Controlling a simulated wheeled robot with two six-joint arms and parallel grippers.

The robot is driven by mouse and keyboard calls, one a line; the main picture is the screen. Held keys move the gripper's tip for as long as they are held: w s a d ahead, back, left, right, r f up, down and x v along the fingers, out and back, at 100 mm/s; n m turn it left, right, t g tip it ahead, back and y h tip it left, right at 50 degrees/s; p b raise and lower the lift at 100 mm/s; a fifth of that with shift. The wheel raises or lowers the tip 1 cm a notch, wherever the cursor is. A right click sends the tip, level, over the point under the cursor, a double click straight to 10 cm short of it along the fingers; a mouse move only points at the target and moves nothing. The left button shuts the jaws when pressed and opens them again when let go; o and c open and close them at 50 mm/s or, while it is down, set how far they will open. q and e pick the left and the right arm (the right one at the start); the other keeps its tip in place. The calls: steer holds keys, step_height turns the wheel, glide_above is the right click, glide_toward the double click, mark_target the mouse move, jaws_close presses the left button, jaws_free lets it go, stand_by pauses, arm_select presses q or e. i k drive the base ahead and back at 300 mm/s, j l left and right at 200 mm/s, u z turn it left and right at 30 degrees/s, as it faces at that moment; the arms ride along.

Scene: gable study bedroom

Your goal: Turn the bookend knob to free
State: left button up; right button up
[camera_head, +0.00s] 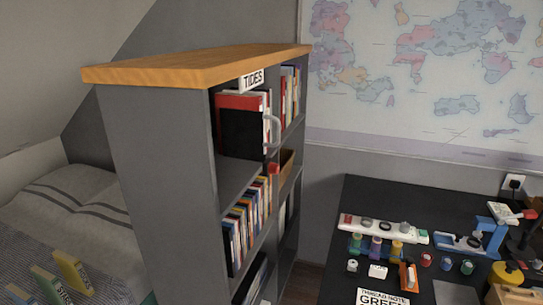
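A small red knob-like part (274,168) shows at the front edge of the bookcase, just below the upper shelf's books. It may be the bookend knob, but it is too small to tell which way it is set. A pale grey curved piece (273,130) stands above it, beside the books; I cannot tell whether the two are joined. A large black and red book (240,125) stands on the same shelf under a sign reading TIDES (252,79). Neither of my grippers is in view.
The grey bookcase (160,160) has a wooden top (200,65) and more books (245,220) below. A black desk (370,200) at right holds several small coloured items and a card (382,297). A bed (80,205) is at left, with upright labelled books (72,272) in front.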

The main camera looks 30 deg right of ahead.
mark_target(273, 169)
steer(key=k+l, duration=0.15)
steer(key=l, duration=0.2)
steer(key=k+l+u, duration=0.1)
steer(key=l, duration=0.25)
steer(key=k+l+u, duration=0.1)
steer(key=l, duration=0.2)
steer(key=k+l, duration=0.2)
steer(key=l+u, duration=0.05)
steer(key=l, duration=0.1)
